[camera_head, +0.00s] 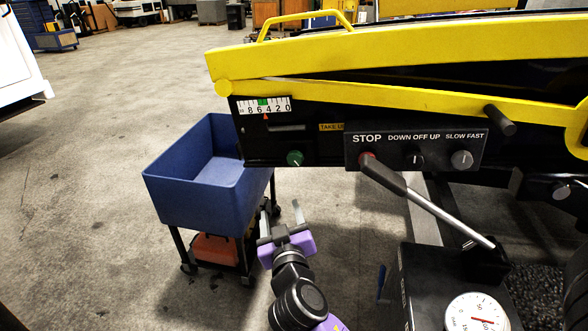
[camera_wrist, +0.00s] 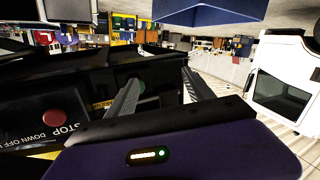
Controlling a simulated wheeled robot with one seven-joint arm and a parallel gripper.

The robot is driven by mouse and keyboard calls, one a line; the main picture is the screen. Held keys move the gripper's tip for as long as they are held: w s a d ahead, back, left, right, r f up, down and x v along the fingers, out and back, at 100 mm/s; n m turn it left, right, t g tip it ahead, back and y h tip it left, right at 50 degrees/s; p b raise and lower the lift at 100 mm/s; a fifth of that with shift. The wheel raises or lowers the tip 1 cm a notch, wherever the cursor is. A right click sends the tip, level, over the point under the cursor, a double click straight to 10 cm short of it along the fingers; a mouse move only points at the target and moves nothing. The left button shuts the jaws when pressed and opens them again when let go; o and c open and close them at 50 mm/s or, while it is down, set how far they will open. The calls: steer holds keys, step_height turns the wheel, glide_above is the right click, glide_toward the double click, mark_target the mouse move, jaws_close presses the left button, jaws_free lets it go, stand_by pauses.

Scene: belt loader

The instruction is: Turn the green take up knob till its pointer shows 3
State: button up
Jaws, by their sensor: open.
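The green take up knob (camera_head: 295,158) sits low on the black side panel, left of the switch box. Above it is a white scale (camera_head: 264,105) marked 8 to 0 with a green patch. Its red pointer (camera_head: 265,116) stands between 6 and 4, nearer 4 as far as I can tell. My gripper (camera_head: 282,217) is open and empty, below and apart from the knob. In the wrist view my gripper's fingers (camera_wrist: 160,78) reach toward the dark panel. The knob (camera_wrist: 141,87) shows dimly there beside the left finger, partly hidden.
A switch box (camera_head: 415,150) with a red STOP button and two switches is right of the knob. A lever with a black grip (camera_head: 385,175) juts out below it. A blue bin on a cart (camera_head: 175,195) stands to the left.

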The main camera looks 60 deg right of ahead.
mark_target(295, 160)
steer(key=shift+w+d+r+m+g+h+p, duration=0.2)
steer(key=shift+w+d+r+m+g+h, duration=0.6)
steer(key=shift+d, duration=1.35)
steer(key=shift+w+d+r+m+g+h+p, duration=0.25)
steer(key=shift+w+d+r+m+h, duration=0.25)
steer(key=shift+d+r, duration=1.15)
steer(key=shift+w+d+r+m+g+h+p, duration=0.15)
steer(key=shift+w+d+r+m+g+h, duration=0.5)
steer(key=shift+d, duration=1.95)
steer(key=shift+f, duration=0.15)
jaws_close()
